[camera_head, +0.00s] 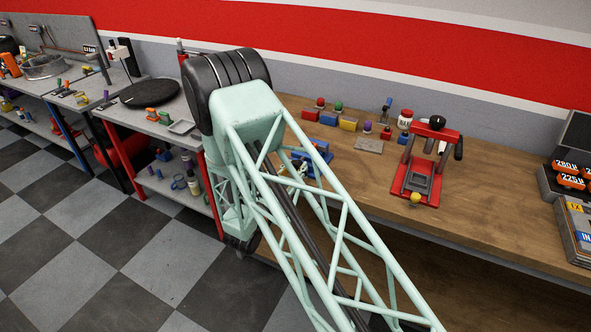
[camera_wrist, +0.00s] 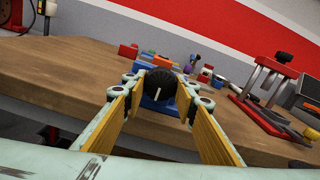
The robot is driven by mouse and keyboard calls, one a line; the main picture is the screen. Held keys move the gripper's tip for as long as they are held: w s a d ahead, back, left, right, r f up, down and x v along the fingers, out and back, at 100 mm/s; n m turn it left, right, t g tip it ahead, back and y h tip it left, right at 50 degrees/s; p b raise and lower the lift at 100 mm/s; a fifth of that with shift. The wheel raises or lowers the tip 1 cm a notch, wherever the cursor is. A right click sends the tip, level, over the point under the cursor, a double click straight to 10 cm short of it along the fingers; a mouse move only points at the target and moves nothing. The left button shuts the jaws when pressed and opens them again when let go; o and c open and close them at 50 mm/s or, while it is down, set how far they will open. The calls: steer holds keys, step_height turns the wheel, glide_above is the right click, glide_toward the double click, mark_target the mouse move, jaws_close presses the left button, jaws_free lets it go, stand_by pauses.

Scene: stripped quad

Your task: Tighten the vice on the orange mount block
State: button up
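A blue vice (camera_wrist: 158,104) sits on the wooden workbench ahead of my gripper. Its round black knob with a white mark (camera_wrist: 161,90) faces the wrist camera. My gripper (camera_wrist: 162,86) is open, with one yellow-padded finger on each side of the knob. A small gap seems to show on both sides of it; whether the tips reach the knob's depth I cannot tell. In the head view the blue vice (camera_head: 318,158) is partly hidden behind my pale green arm.
A red press (camera_head: 428,170) stands right of the vice. Coloured blocks (camera_head: 328,118) and bottles line the back of the bench near the wall. A grey plate (camera_head: 369,145) lies between. The bench's front strip (camera_wrist: 60,80) is clear on the left.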

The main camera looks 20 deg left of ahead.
steer(key=shift+f+m+b, duration=0.1)
steer(key=shift+m+b, duration=0.4)
steer(key=shift+b, duration=0.15)
steer(key=shift+c, duration=0.2)
steer(key=m+b, duration=0.4)
steer(key=shift+a+b, duration=0.1)
steer(key=shift+b, duration=0.2)
steer(key=m+b, duration=0.5)
steer(key=shift+a+b, duration=0.1)
steer(key=shift+b, duration=0.3)
steer(key=m+b, duration=0.3)
steer(key=shift+m, duration=0.3)
steer(key=shift+r+m+b, duration=0.25)
steer(key=shift+m+b, duration=0.1)
steer(key=shift+m, duration=1.35)
steer(key=o, duration=0.8)
steer(key=shift+o, duration=0.2)
